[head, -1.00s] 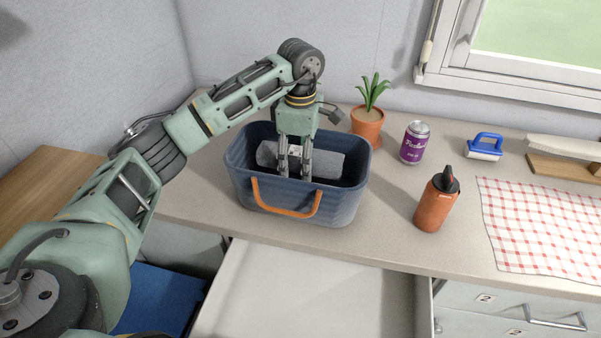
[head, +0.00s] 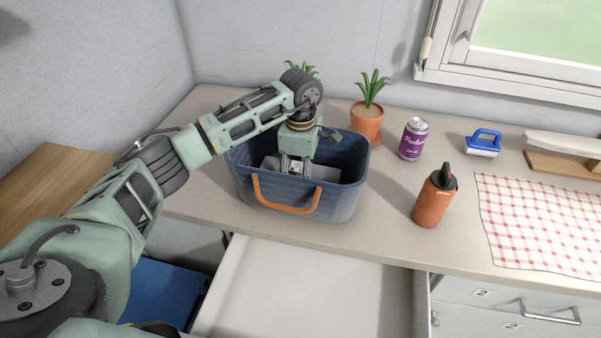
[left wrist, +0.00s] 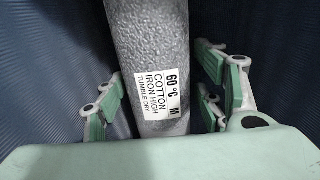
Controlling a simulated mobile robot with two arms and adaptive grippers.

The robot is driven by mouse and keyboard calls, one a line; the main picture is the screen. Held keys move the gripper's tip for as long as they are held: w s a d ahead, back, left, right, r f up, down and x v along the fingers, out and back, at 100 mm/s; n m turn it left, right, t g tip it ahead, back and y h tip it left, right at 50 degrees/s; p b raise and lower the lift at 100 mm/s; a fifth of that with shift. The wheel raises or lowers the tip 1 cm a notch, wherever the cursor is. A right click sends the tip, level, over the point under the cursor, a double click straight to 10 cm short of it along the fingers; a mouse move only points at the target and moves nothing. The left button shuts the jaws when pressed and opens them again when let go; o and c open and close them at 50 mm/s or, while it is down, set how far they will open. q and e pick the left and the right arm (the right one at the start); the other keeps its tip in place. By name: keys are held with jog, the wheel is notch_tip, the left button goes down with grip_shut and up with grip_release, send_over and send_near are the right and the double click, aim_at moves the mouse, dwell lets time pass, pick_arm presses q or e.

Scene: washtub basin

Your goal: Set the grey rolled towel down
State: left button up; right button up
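The grey rolled towel (head: 325,172) is low inside the dark blue basin (head: 335,205), which has an orange handle. My left gripper (head: 295,170) points down into the basin over the towel's middle. In the left wrist view the towel (left wrist: 150,45) runs between the fingers of my left gripper (left wrist: 162,100), with a white care label facing up. The fingers stand either side of it, with narrow gaps showing, so the gripper looks open. The towel's underside and the basin floor beneath it are hidden. My right gripper is out of view.
Right of the basin stand a potted plant (head: 367,122), a purple can (head: 413,139) and an orange bottle (head: 434,198). A blue-handled brush (head: 484,143) and a checked cloth (head: 540,225) lie further right. An open drawer (head: 320,290) is below the counter's front edge.

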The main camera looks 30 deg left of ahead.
aim_at(301, 165)
pick_arm(q)
jog(key=shift+r, duration=0.1)
jog(key=shift+r, duration=0.2)
notch_tip(301, 165, up, 11)
jog(key=b, duration=0.3)
jog(key=shift+f, duration=0.15)
jog(key=shift+r, duration=0.5)
